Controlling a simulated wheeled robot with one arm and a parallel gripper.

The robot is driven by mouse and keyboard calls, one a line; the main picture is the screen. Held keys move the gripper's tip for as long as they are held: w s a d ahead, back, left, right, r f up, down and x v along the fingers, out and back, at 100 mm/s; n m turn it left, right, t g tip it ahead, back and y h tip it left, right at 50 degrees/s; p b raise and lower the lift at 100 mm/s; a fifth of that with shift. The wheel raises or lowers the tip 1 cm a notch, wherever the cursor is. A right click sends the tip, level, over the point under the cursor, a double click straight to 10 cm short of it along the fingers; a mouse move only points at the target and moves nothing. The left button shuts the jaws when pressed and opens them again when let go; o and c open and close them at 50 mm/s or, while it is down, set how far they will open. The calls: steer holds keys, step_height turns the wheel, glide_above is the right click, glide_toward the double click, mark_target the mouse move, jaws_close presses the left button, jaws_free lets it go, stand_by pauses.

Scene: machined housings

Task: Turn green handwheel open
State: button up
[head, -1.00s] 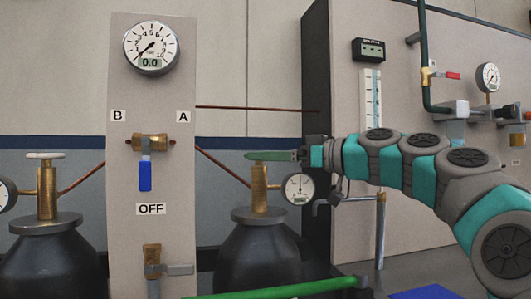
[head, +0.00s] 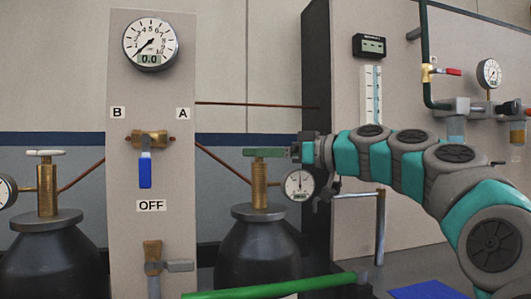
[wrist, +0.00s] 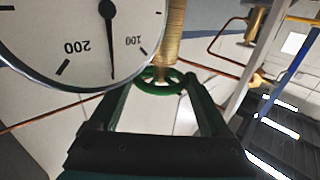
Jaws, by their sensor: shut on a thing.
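The green handwheel (head: 250,152) sits on top of the brass valve of the dark cylinder at A. My gripper (head: 272,152) reaches it from the right, level with the wheel. In the wrist view the green handwheel (wrist: 160,86) lies between the two dark green fingers of my gripper (wrist: 160,80), which are shut on its rim. The brass valve stem (wrist: 172,40) runs away behind the wheel. In the head view the fingers and wheel overlap, so the contact points are hard to make out.
A small gauge (head: 299,184) hangs just below my gripper and fills the upper left of the wrist view (wrist: 80,35). The panel (head: 122,220) with a blue-handled valve (head: 145,168) stands to the left. A green rail (head: 280,288) crosses the front. The main gauge (head: 150,40) reads 0.0.

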steer(key=shift+c, duration=0.5)
steer(key=shift+w+d+r+n+g+y, duration=0.15)
steer(key=shift+n+g+y, duration=0.25)
steer(key=shift+g, duration=0.25)
steer(key=shift+w+a+r+n+g+y, duration=0.1)
steer(key=shift+n+g+y, duration=0.2)
steer(key=shift+n+g, duration=0.3)
steer(key=shift+r+g, duration=0.15)
steer(key=shift+g, duration=0.3)
steer(key=shift+f+n+g, duration=0.4)
steer(key=shift+n+g, duration=0.2)
steer(key=shift+g, duration=0.1)
steer(key=o, duration=1.2)
steer(key=shift+d, duration=0.1)
steer(key=v, duration=0.7)
steer(key=shift+s+d+f, duration=0.15)
steer(key=shift+d, duration=0.25)
